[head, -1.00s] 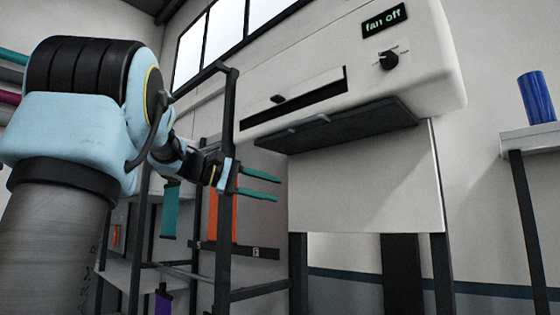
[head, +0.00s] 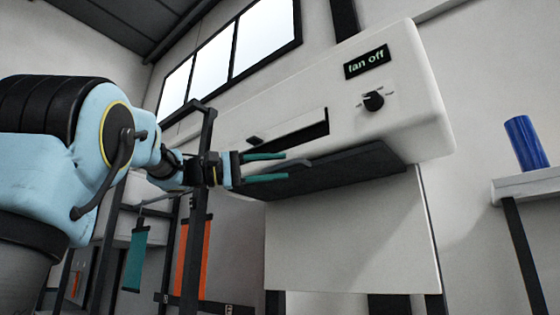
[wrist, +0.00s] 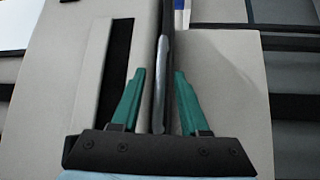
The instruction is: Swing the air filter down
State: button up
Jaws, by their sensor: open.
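The air filter (head: 345,170) is a flat dark panel under the white machine housing. It looks raised, nearly flush with the housing's underside. A grey handle (head: 293,163) sticks out at its left part. My gripper (head: 286,166) has teal fingers, open, one above and one below the handle's level in the head view. In the wrist view my gripper (wrist: 160,85) has the dark edge of the filter (wrist: 168,30) and the grey handle (wrist: 160,85) showing between its fingers, with a gap on both sides. Whether the handle lies fully between the fingertips is hard to tell.
A dark rack post (head: 197,210) stands close to my arm. A blue cylinder (head: 526,143) stands on a shelf at right.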

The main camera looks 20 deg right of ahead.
jog(key=shift+s+d, duration=0.25)
jog(key=shift+d, duration=0.4)
grip_shut()
dwell(1.0)
